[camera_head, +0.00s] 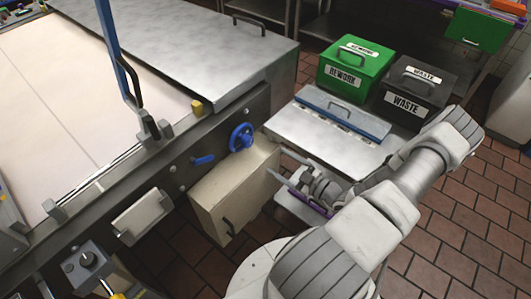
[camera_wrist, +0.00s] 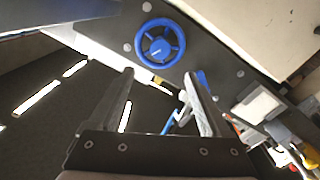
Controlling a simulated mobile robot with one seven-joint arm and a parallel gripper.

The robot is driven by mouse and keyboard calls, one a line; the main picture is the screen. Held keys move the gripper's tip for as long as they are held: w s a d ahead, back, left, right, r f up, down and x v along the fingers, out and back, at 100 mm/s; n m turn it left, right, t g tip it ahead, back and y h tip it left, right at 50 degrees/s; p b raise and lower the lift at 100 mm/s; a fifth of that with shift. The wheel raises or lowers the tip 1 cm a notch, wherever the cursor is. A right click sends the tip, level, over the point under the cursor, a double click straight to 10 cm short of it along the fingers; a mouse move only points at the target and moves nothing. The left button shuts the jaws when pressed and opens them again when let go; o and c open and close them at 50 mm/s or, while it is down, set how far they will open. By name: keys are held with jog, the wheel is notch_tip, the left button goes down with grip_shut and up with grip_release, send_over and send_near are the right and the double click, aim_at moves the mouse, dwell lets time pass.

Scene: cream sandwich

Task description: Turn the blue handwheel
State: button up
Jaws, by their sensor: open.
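The blue handwheel (camera_head: 241,137) is mounted on the dark side rail of the conveyor in the head view, above a cream box. In the wrist view the handwheel (camera_wrist: 160,43) is a spoked blue ring at top centre, fully visible. My gripper (camera_head: 283,174) is to the right of and below the wheel in the head view, apart from it. In the wrist view my gripper (camera_wrist: 158,88) is open, its two fingers apart with nothing between them. The wheel lies beyond the fingertips.
A cream box (camera_head: 236,190) juts out below the wheel. A blue lever (camera_head: 203,160) sits left of it on the rail. A steel table (camera_head: 285,124) with a blue-edged rack, a green REWORK bin (camera_head: 352,68) and a black WASTE bin (camera_head: 411,94) stand to the right.

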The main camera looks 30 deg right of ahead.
jog(key=v, duration=0.5)
jog(key=shift+w, duration=0.1)
